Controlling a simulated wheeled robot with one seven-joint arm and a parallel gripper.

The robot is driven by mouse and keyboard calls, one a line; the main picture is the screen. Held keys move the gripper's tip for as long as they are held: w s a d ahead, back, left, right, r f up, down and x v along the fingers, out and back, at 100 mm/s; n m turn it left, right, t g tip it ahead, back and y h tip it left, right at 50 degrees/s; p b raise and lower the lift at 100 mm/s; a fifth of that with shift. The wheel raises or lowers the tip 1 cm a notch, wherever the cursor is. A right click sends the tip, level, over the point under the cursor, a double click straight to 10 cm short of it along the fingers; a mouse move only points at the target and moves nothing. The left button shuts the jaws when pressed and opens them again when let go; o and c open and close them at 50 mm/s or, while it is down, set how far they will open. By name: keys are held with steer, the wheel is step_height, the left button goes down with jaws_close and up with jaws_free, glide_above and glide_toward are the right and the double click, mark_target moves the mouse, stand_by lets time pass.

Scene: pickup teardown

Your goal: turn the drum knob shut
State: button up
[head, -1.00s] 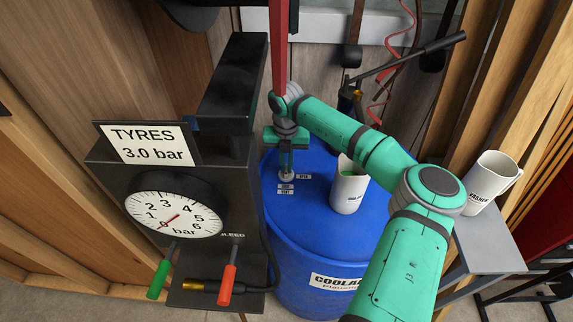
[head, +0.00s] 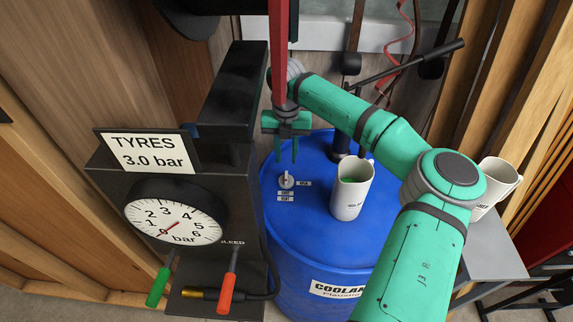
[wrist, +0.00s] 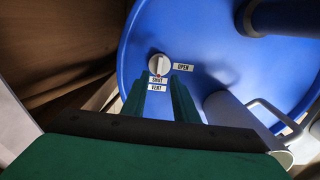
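The grey drum knob (head: 287,181) sits on top of the blue coolant drum (head: 325,235). In the wrist view the knob (wrist: 159,64) shows clear, with its ridge upright in the picture, in line with the SHUT label (wrist: 157,80) just below it. The OPEN label (wrist: 183,67) is to its right and the VENT label (wrist: 156,88) lies under SHUT. My gripper (head: 287,155) is above and behind the knob, apart from it. Its two green fingers (wrist: 158,95) are spread with nothing between them.
A white mug (head: 351,195) with green inside stands on the drum, right of the knob. A dark pump pipe (head: 341,148) rises behind it. The black tyre gauge unit (head: 178,215) stands close on the left. Another white mug (head: 497,184) is on a grey side table at right.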

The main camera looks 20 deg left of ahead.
steer(key=shift+r, duration=1.45)
